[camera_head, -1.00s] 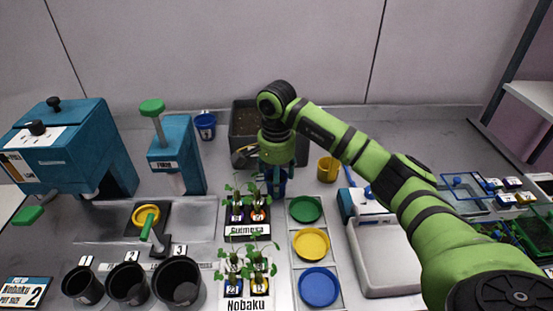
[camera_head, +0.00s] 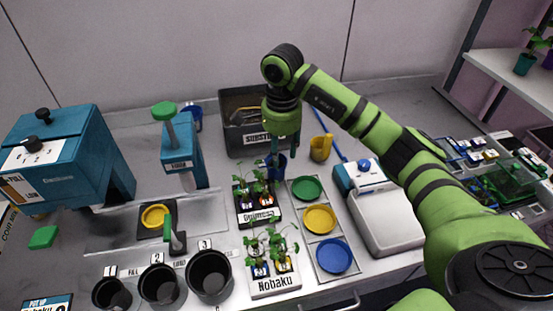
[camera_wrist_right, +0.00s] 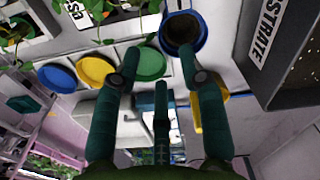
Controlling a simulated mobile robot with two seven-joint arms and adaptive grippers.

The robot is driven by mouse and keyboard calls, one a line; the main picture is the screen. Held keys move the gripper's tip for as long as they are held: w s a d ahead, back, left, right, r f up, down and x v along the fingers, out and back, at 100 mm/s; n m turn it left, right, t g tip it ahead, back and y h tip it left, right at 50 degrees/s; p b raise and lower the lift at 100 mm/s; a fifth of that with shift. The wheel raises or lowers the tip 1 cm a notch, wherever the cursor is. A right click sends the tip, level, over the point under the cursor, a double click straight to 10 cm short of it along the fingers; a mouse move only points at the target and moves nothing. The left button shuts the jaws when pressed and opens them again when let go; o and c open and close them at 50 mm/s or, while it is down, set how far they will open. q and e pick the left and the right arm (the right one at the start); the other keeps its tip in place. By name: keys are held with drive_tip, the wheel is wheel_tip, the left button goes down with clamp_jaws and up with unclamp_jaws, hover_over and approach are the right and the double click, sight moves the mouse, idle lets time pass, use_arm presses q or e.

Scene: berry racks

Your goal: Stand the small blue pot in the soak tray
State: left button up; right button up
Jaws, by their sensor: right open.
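A small blue pot (camera_head: 277,169) stands on the bench in front of the substrate bin. In the right wrist view its round rim (camera_wrist_right: 200,44) shows dark soil inside. My right gripper (camera_head: 281,154) points down just above the pot. In the right wrist view its fingers (camera_wrist_right: 160,68) are spread and empty, with the pot beyond the tips, towards the right-hand finger. I cannot tell if they touch it. A white shallow tray (camera_head: 388,235) with a blue unit behind it lies to the right; I cannot tell if this is the soak tray. My left gripper is out of view.
The substrate bin (camera_head: 232,138) stands close behind the pot, a yellow scoop cup (camera_head: 320,148) to its right. Labelled seedling pots (camera_head: 258,217) and coloured saucers (camera_head: 320,219) stand in front. Another blue pot (camera_head: 196,122) is behind the press. Trays (camera_head: 520,181) crowd the far right.

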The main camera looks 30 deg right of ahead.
sight(272, 170)
drive_tip(key=f+p, duration=0.1)
drive_tip(key=f, duration=0.1)
drive_tip(key=d+f+p, duration=0.1)
drive_tip(key=shift+s+f, duration=0.2)
drive_tip(key=shift+f, duration=0.2)
wheel_tip(272, 170, down, 2)
drive_tip(key=shift+w+a+f+p, duration=0.15)
drive_tip(key=shift+f+p, duration=0.1)
drive_tip(key=shift+p, duration=0.25)
drive_tip(key=shift+a+f, duration=0.15)
drive_tip(key=shift+f, duration=0.35)
clamp_jaws()
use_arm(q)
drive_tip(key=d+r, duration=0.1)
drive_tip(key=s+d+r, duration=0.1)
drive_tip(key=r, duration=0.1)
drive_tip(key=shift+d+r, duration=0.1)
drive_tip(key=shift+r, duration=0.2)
